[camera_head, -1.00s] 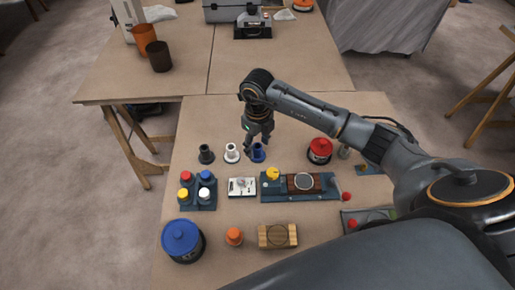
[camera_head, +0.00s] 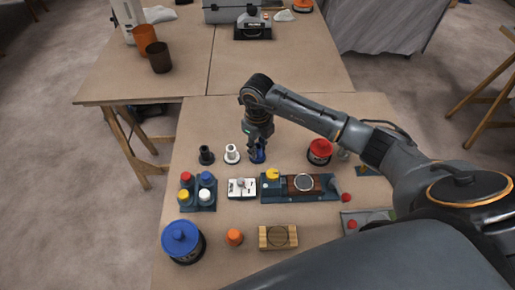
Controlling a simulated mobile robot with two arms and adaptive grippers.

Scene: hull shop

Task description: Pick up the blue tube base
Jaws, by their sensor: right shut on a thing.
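The blue tube base (camera_head: 257,157) stands upright on the table, at the right end of a short row with a white tube base (camera_head: 232,153) and a black one (camera_head: 206,155). My right gripper (camera_head: 258,148) points down over the blue tube base and is shut on its upper part. The fingers hide much of the blue piece. My left gripper does not show in the head view.
A blue rack (camera_head: 213,206) with several coloured caps, a white box (camera_head: 242,188) and a dark blue fixture tray (camera_head: 328,194) lie in front. A red-lidded pot (camera_head: 320,151) stands to the right. A blue-lidded tub (camera_head: 183,241) is at front left.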

